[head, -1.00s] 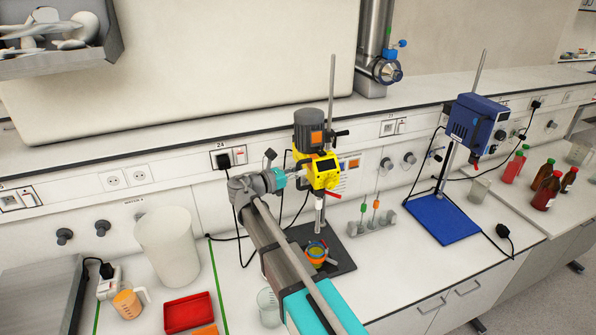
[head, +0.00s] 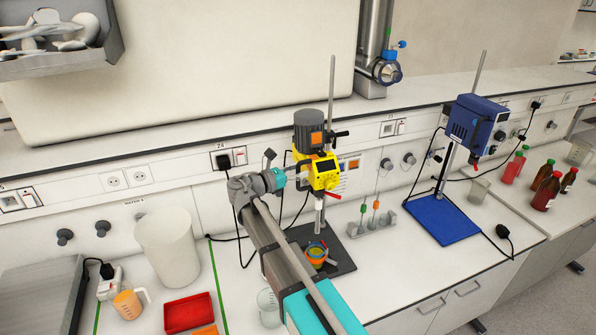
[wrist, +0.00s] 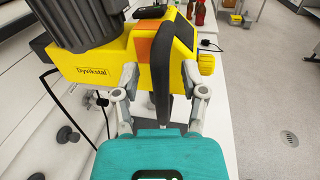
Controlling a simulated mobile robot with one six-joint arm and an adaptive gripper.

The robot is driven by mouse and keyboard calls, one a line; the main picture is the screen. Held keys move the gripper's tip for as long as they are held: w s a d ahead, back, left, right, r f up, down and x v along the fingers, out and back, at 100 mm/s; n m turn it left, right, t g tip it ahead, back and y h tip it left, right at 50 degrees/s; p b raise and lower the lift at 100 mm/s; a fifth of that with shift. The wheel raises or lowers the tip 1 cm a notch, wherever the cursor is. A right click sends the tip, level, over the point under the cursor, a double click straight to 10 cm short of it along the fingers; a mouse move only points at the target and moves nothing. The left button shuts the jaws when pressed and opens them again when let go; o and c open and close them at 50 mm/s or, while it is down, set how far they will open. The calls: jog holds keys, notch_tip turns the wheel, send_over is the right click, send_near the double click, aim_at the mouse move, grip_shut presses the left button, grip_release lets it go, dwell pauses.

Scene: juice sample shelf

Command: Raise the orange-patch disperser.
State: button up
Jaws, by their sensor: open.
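The orange-patch disperser (head: 322,172) has a yellow body and a grey motor with an orange patch, mounted on a vertical rod. In the wrist view the yellow body (wrist: 90,78) fills the upper left, with a black curved handle (wrist: 165,60) in front. My gripper (wrist: 160,78) is open, with one finger on each side of this handle. I cannot tell whether either finger touches it. In the head view my gripper (head: 296,175) is at the left of the yellow body, partly hidden.
A blue stirrer (head: 474,122) on a blue base stands to the right. A small rack (head: 372,228) sits between them. A glass beaker (head: 268,308), a red tray (head: 188,312) and a large white container (head: 167,246) stand to the left. A shelf edge runs behind.

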jog(key=shift+a, duration=0.15)
jog(key=v, duration=1.1)
jog(key=shift+s+a, duration=0.2)
jog(key=shift+a, duration=0.1)
jog(key=s+d+f+m+g+y+b, duration=0.3)
jog(key=d+f+m+b, duration=0.2)
jog(key=d+f, duration=0.45)
jog(key=s+d+f+m+g+y+b, duration=0.3)
jog(key=d+f+m+b, duration=0.2)
jog(key=d+f, duration=0.45)
jog(key=s+d+f+m+g+y+b, duration=0.1)
jog(key=s+f+m+y+b, duration=0.4)
jog(key=f, duration=0.5)
jog(key=s+d+f+m+g+y+b, duration=0.1)
jog(key=s+d+f+m+y+b, duration=0.2)
jog(key=f+m, duration=0.5)
jog(key=s+f+y+b, duration=0.1)
jog(key=s+b, duration=0.1)
jog(key=s, duration=0.1)
jog(key=shift+s+d+f+m+g+y, duration=0.25)
jog(key=shift+s+f+m+g+y, duration=0.1)
jog(key=shift+f+m+g+y, duration=0.05)
